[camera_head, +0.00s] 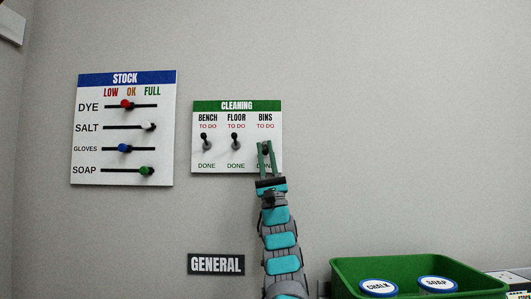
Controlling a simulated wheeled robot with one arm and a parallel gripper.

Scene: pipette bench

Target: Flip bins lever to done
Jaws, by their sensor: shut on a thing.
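The white cleaning board (220,157) with a green header hangs on the wall, with columns for bench, floor and bins. My gripper (265,146) reaches up from below and is shut on the bins lever (265,149), of which only a small dark part shows between the green fingers. The fingers partly cover the bins "DONE" label, while its "TO DO" label shows above. The bench lever (205,140) and floor lever (235,140) both tilt up, with their knobs toward "TO DO".
A stock board (90,178) with several coloured sliders hangs to the left. A dark "GENERAL" sign (216,265) is below. The wall right of the cleaning board is bare.

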